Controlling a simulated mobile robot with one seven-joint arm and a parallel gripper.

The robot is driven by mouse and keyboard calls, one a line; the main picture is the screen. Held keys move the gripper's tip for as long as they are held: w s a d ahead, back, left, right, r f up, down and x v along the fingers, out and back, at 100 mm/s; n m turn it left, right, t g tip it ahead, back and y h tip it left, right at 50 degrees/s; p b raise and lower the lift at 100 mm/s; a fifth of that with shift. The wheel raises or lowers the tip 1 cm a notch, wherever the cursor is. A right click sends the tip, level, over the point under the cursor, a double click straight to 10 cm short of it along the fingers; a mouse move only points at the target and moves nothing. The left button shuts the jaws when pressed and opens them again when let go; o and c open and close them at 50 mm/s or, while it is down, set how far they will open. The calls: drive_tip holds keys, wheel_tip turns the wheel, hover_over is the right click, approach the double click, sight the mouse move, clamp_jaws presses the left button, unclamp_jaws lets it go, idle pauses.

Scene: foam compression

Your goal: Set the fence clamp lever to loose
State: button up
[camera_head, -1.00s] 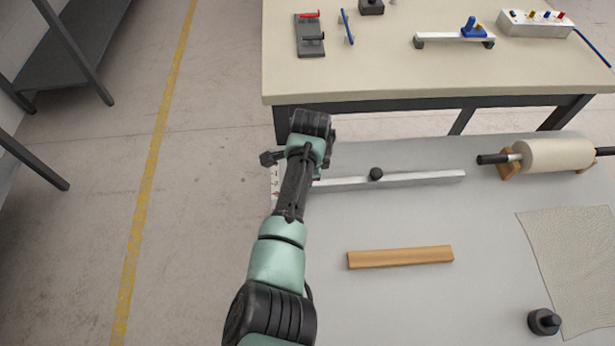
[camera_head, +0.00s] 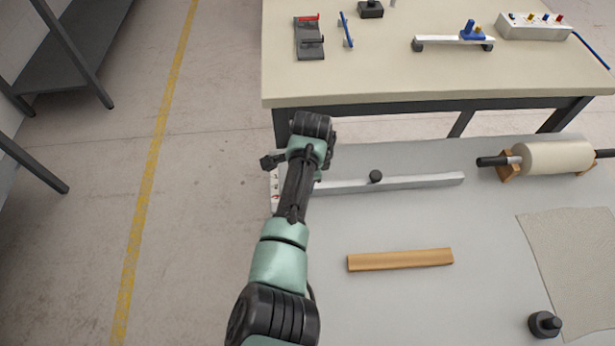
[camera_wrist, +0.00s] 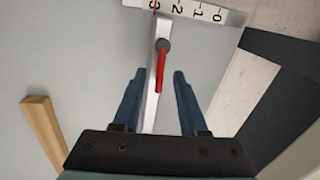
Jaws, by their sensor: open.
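The fence is a long pale metal bar (camera_head: 420,181) on the grey table, with a black knob on it. In the wrist view the fence (camera_wrist: 149,118) runs away from me between my fingers. The red clamp lever (camera_wrist: 159,72) is joined to a dark round pivot (camera_wrist: 163,44) at the fence's far end and points back towards me, roughly along the bar. My gripper (camera_wrist: 160,74) is open, with one blue finger on each side of the lever. I see no clear contact. In the head view my arm hides the lever.
A white number scale (camera_wrist: 195,9) lies across the fence's far end, near the table edge. A wooden strip (camera_head: 400,259), a fabric roll (camera_head: 558,156), a cloth (camera_head: 575,260) and a black weight (camera_head: 543,323) are on the table. A beige bench (camera_head: 400,80) stands behind.

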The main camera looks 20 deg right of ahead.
wheel_tip(320, 180, up, 13)
drive_tip(key=s+p, duration=0.1)
drive_tip(key=s, duration=0.1)
drive_tip(key=shift+s+a+p, duration=0.2)
drive_tip(key=shift+s+p, duration=0.05)
drive_tip(key=shift+p, duration=0.05)
idle(0.5)
